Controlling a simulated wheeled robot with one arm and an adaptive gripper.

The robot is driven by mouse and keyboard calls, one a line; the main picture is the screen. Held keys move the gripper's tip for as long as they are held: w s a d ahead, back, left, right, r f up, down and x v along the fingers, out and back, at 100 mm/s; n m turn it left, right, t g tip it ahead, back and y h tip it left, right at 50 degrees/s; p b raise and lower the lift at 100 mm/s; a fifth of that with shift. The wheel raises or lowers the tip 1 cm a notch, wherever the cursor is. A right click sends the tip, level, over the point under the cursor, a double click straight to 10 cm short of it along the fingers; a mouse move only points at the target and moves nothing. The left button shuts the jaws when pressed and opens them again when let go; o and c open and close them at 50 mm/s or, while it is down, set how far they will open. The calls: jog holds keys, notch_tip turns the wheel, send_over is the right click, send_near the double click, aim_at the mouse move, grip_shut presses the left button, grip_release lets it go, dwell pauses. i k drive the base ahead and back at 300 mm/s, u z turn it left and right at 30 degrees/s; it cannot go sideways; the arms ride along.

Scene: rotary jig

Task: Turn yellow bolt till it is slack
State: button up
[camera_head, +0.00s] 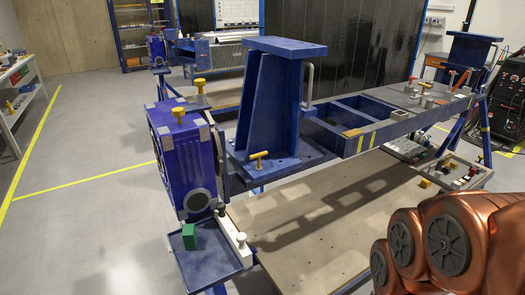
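Several yellow bolts show on the blue rotary jig (332,138). One yellow T-shaped bolt (259,159) stands at the foot of the blue upright bracket (262,105). A yellow knob-like bolt (178,113) is on top of the blue box-shaped head (183,155) at the jig's left end. Another yellow bolt (200,85) stands behind that one. I cannot tell whether any of them is tight or slack. My gripper is not in view; only copper-coloured links of my arm show at the lower right, apart from these bolts.
A wooden board (300,225) lies below the jig frame. A blue tray (205,270) with a green block (189,236) is at the front left. A second upright (465,62) stands at the far right end. Open floor (80,225) lies to the left.

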aim_at(258, 168)
jog(key=u, duration=0.45)
jog(key=i, duration=0.85)
jog(key=u, duration=0.7)
